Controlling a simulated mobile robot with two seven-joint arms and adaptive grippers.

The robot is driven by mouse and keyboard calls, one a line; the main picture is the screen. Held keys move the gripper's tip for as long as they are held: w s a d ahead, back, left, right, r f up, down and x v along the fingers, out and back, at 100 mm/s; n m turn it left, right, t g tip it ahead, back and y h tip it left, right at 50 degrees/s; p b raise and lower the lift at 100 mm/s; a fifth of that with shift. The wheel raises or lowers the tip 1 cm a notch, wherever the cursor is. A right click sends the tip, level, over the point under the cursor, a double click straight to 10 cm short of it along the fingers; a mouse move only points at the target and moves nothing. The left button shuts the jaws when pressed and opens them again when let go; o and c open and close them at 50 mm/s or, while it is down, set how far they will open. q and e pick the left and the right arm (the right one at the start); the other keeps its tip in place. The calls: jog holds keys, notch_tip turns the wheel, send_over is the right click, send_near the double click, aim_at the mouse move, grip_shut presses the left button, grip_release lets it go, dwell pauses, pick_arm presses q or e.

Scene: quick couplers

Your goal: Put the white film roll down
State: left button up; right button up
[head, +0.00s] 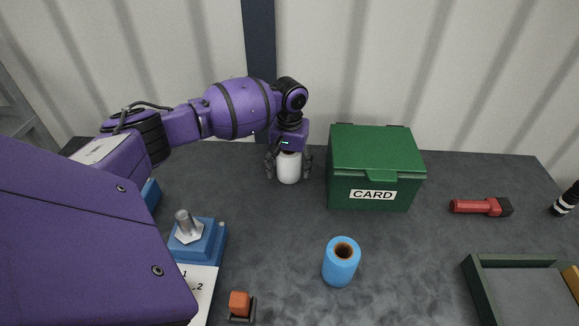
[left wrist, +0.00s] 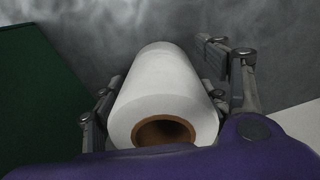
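The white film roll (head: 289,168) stands upright at the back of the table, left of the green box. My left gripper (head: 288,170) is above it, fingers pointing down on both sides of the roll. In the left wrist view the roll (left wrist: 163,95) shows its brown core, and it lies between the fingers of the left gripper (left wrist: 165,85). A gap shows between the right-hand finger and the roll, so the gripper looks open around it. The roll's base seems to be on the table. My right gripper is not in view.
A green CARD box (head: 375,165) stands close to the right of the roll. A blue roll (head: 341,262) stands in front. A red tool (head: 482,207) and a grey tray (head: 474,275) are to the right. A blue block with a bolt (head: 197,239) is at left.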

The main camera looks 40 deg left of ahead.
pick_arm(q)
notch_tip(320, 180, up, 12)
jog(key=shift+r+p, duration=0.15)
jog(key=shift+p, duration=0.25)
dwell(0.5)
jog(key=shift+r, duration=0.1)
dwell(0.5)
